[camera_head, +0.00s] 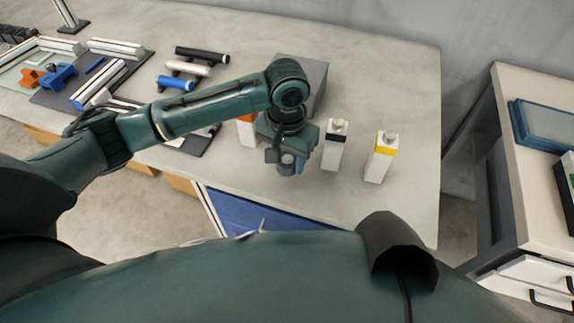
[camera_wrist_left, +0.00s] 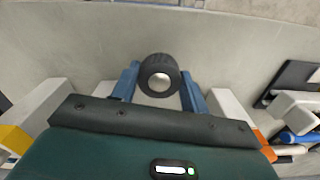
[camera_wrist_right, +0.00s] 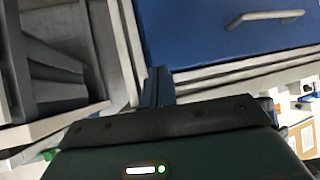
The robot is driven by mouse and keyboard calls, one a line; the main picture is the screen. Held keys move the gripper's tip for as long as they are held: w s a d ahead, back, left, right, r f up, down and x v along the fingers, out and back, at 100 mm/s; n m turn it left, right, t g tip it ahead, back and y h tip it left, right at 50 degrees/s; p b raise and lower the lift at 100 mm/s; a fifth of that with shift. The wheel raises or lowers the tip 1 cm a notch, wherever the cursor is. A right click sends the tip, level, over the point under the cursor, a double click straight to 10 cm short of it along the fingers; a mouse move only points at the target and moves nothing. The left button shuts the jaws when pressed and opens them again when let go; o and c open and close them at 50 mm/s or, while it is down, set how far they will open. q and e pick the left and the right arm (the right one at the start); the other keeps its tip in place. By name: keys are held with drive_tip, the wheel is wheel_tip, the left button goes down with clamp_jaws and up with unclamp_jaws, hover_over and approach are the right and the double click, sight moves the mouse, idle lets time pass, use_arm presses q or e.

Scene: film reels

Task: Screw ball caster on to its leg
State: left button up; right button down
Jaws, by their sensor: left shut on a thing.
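My left gripper (camera_head: 288,164) is over the front part of the workbench, between the orange-banded and black-banded posts. In the left wrist view its blue fingers are shut on the ball caster (camera_wrist_left: 160,76), a dark ribbed ring with a silvery ball facing the camera. What lies directly beneath the caster is hidden. White square posts stand nearby: one with an orange band (camera_head: 246,131), partly hidden by my arm, one with a black band (camera_head: 332,150) and one with a yellow band (camera_head: 379,161). My right gripper (camera_wrist_right: 158,84) is shut and empty, low in front of the bench.
A grey box (camera_head: 315,80) stands behind my left gripper. Several cylinders, including a black one (camera_head: 202,54), and trays fill the bench's left side. A blue drawer (camera_wrist_right: 225,30) faces my right gripper. The bench's right end is clear.

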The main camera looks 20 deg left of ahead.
sight(287, 160)
use_arm(q)
wheel_tip(287, 160, up, 6)
drive_tip(key=shift+r, duration=0.25)
drive_tip(key=s+a+r+n, duration=0.2)
drive_tip(key=s+a, duration=0.1)
drive_tip(key=a, duration=0.4)
drive_tip(key=shift+s, duration=0.35)
drive_tip(key=shift+r, duration=0.1)
